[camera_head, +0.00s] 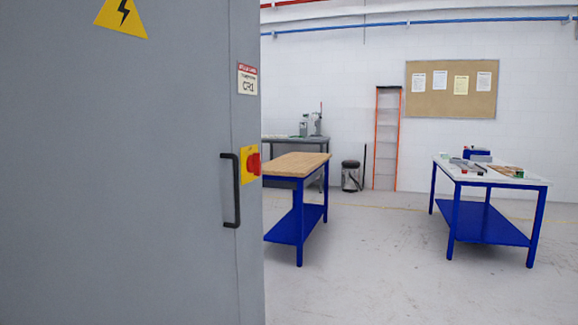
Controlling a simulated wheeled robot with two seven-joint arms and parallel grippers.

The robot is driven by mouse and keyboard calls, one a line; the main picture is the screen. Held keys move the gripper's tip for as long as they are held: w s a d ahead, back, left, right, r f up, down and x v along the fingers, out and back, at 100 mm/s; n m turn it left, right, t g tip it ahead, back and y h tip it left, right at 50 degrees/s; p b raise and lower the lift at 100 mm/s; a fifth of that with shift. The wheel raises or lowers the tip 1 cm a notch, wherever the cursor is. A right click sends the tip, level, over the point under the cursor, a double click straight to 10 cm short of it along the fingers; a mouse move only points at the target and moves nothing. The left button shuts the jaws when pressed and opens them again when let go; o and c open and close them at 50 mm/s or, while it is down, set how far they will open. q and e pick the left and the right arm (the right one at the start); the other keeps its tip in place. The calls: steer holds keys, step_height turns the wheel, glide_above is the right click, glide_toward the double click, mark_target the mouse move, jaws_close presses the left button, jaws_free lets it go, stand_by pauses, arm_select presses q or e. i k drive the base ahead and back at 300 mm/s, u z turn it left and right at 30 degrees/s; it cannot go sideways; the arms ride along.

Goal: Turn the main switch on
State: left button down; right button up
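A red rotary switch (254,164) on a yellow plate (245,152) is mounted near the right edge of a large grey electrical cabinet (120,180). The knob is seen from an angle, so I cannot tell its setting. A black vertical handle (236,190) is on the cabinet door just left of the switch. A sign (247,79) is above the switch, and a yellow warning triangle (123,15) is at the top. Neither of my grippers shows in the head view.
A wood-topped blue workbench (297,165) stands just behind the cabinet's right edge. A white-topped blue table (492,176) with small items is at right. An orange ladder (376,140) and a black bin (351,176) are by the back wall. The floor between the tables is clear.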

mark_target(254, 163)
steer(key=u, duration=0.8)
steer(key=k, duration=0.2)
steer(key=z, duration=1.9)
steer(key=i, duration=2.15)
steer(key=u, duration=0.65)
